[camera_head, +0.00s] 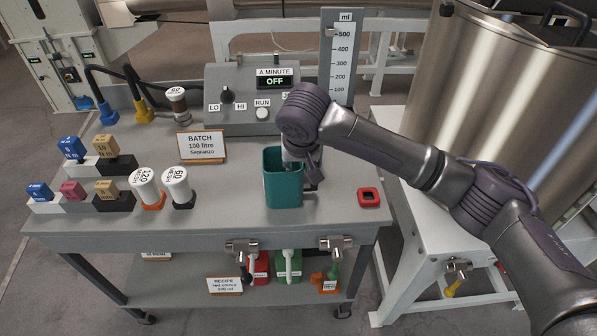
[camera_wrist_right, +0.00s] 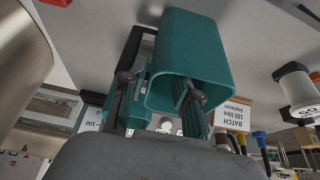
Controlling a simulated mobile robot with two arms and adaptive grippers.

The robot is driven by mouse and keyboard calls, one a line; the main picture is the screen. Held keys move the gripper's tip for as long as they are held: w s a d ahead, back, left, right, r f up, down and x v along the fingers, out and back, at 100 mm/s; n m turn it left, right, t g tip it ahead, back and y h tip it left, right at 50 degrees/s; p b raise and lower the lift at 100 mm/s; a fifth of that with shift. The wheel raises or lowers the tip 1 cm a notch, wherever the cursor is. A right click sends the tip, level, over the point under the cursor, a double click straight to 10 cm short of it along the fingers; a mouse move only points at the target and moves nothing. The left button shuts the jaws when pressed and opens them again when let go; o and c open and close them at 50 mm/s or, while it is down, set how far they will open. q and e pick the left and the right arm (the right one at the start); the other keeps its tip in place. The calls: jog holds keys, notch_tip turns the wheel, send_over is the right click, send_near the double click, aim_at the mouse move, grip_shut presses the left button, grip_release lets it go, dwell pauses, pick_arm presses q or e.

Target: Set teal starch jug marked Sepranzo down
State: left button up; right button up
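The teal jug (camera_head: 283,185) stands upright on the grey bench, right of the middle; its mark is not visible. My right gripper (camera_head: 302,168) is at the jug's rear right rim. The right wrist view shows the gripper (camera_wrist_right: 160,88) astride the wall of the jug (camera_wrist_right: 205,40), with one finger inside the mouth and one outside. Its fingers look spread, with a gap between the inner finger and the wall. The jug's base looks in contact with the bench. My left gripper is not in view.
A red square object (camera_head: 369,198) lies to the right. A control box (camera_head: 240,95) and a batch sign (camera_head: 202,146) stand behind. White-capped containers (camera_head: 177,187) and coloured blocks (camera_head: 73,190) are at left. Bare bench lies between them and the jug.

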jog(key=v, duration=0.6)
jog(key=shift+r, duration=0.3)
jog(key=shift+s, duration=0.15)
